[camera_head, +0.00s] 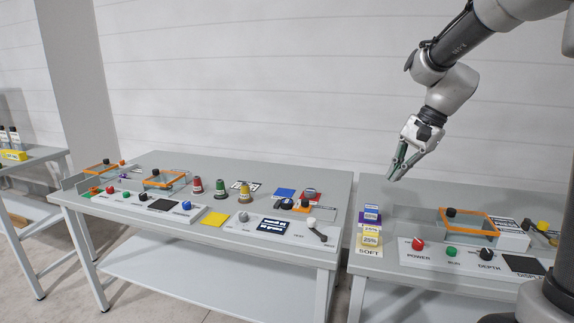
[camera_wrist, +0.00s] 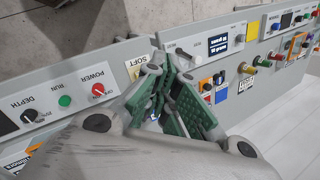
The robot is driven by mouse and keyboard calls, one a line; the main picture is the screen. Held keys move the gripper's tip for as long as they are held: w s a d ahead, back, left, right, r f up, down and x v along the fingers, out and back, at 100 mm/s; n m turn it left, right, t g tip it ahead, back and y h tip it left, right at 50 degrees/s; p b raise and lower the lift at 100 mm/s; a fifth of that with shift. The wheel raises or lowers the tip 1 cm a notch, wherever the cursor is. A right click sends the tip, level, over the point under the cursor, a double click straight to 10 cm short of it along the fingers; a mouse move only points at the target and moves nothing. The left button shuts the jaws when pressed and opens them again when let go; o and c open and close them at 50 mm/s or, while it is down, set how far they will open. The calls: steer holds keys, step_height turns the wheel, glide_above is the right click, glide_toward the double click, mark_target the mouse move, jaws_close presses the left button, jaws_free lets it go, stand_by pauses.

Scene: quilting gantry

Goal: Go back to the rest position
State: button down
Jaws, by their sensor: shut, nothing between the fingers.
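My gripper (camera_head: 401,168) is raised in the air above the right-hand table, pointing down and to the left in the head view. Its fingers are shut with nothing held between them. In the wrist view the green-padded fingers (camera_wrist: 172,100) fill the middle and hide part of the table behind. The gripper is apart from everything on the tables.
The middle table (camera_head: 150,222) carries several coloured cones, knobs and squares. A narrow gap separates the tables. The air around my gripper is clear.

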steer(key=s+d+n+t+h, duration=0.1)
steer(key=s+d+n, duration=0.3)
steer(key=s, duration=0.8)
steer(key=s+d+r+n+t+h, duration=0.1)
steer(key=s+d+n+t+h, duration=0.1)
steer(key=s, duration=1)
steer(key=d+n+h, duration=0.1)
steer(key=d+n, duration=0.1)
steer(key=n, duration=0.1)
steer(key=shift+d+r, duration=0.15)
steer(key=shift+d, duration=0.1)
steer(key=shift+s, duration=0.1)
